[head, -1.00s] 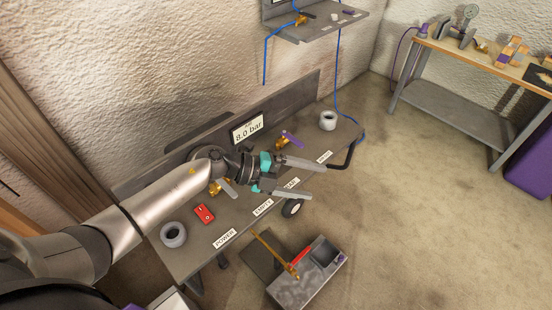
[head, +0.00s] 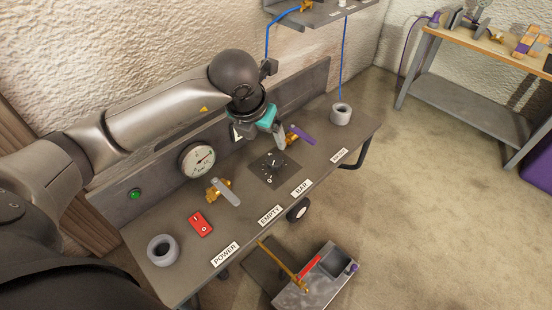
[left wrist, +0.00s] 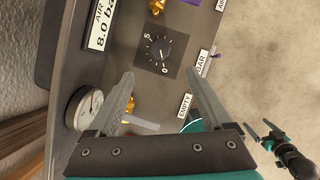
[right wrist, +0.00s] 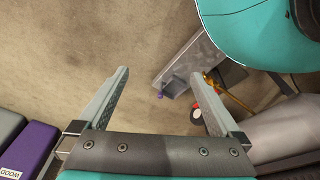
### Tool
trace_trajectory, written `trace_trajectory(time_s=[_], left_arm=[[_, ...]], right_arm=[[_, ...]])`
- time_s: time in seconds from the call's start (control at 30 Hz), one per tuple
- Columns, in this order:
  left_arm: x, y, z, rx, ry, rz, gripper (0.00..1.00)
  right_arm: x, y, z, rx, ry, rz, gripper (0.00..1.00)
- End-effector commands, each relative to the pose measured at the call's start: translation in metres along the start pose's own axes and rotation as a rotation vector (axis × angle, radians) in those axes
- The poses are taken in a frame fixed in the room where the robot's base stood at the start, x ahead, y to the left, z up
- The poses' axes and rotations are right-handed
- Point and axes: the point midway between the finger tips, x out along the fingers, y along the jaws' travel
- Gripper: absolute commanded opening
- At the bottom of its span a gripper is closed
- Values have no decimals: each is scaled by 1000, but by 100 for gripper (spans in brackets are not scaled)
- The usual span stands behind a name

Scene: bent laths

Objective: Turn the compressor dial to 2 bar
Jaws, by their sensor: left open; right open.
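The compressor dial (head: 268,168) is a black knob on a dark square plate on the grey bench panel. It also shows in the left wrist view (left wrist: 158,51), with a 0 and a 5 on its scale; its exact setting is too small to read. My left gripper (head: 274,138) is open and empty, above the panel near the dial. In the left wrist view the dial lies beyond the fingertips, between them and apart from them. The air display (left wrist: 101,27) reads 8.0 bar; my left gripper mostly hides it in the head view. My right gripper (right wrist: 159,75) is open and empty over the floor.
Near the dial are a round gauge (head: 197,160), a brass valve with a grey lever (head: 226,192), a purple-levered valve (head: 300,134) and a red power switch (head: 201,223). Grey rings stand at both ends. A tray (head: 318,281) juts out below the front edge.

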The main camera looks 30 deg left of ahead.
Motion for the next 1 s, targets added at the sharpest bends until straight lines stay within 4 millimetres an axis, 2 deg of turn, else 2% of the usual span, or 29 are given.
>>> trace_trajectory(time_s=[0.03,0.3,0.7,1.0], left_arm=[[9,0,-2,-1,4,0,84],[40,0,-2,-1,4,-1,84],[93,-1,-2,0,3,-2,84],[125,-1,-1,0,2,-2,84]], right_arm=[[-2,-2,-3,1,3,-2,100],[-22,-7,-17,6,8,-11,100],[-54,-6,-48,10,69,-8,100],[-80,-4,-64,12,111,-6,100]])
